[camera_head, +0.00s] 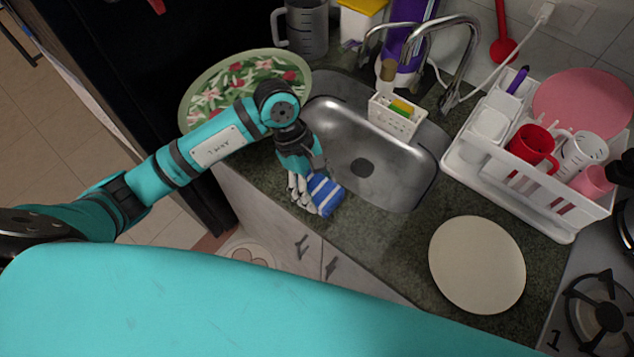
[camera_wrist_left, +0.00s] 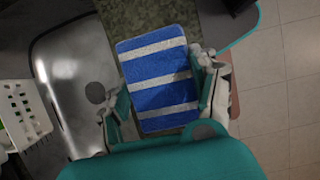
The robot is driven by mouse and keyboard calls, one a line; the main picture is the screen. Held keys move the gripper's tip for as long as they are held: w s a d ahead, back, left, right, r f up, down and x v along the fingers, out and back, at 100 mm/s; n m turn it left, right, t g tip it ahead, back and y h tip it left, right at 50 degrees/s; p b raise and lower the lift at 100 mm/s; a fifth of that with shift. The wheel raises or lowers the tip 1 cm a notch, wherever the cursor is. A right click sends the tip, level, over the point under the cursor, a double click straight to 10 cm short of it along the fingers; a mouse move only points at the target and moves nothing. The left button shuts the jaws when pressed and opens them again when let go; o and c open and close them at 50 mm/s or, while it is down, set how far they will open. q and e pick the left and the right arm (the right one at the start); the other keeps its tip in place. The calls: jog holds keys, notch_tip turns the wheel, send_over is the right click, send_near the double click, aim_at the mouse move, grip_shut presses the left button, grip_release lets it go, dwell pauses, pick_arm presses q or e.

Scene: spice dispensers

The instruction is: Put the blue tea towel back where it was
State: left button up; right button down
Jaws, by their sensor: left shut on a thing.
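The blue tea towel (camera_head: 324,192) has white stripes. In the head view it is at the counter's front edge, just in front of the sink. My left gripper (camera_head: 306,186) reaches down over it and is shut on it. In the left wrist view the towel (camera_wrist_left: 158,80) lies between the two fingers of my left gripper (camera_wrist_left: 164,97), spread as a striped rectangle. Whether its underside touches the counter I cannot tell. My right gripper is not in view.
The steel sink (camera_head: 400,185) is right behind the towel, with a sponge caddy (camera_head: 396,122) at its back. A beige plate (camera_head: 477,264) lies on the counter at right. A dish rack (camera_head: 470,160) stands behind it.

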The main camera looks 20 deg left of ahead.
pick_arm(q)
jog(key=shift+f, duration=0.3)
jog(key=shift+f, duration=0.1)
jog(key=shift+f, duration=0.1)
jog(key=o, duration=1)
jog(key=shift+o, duration=0.2)
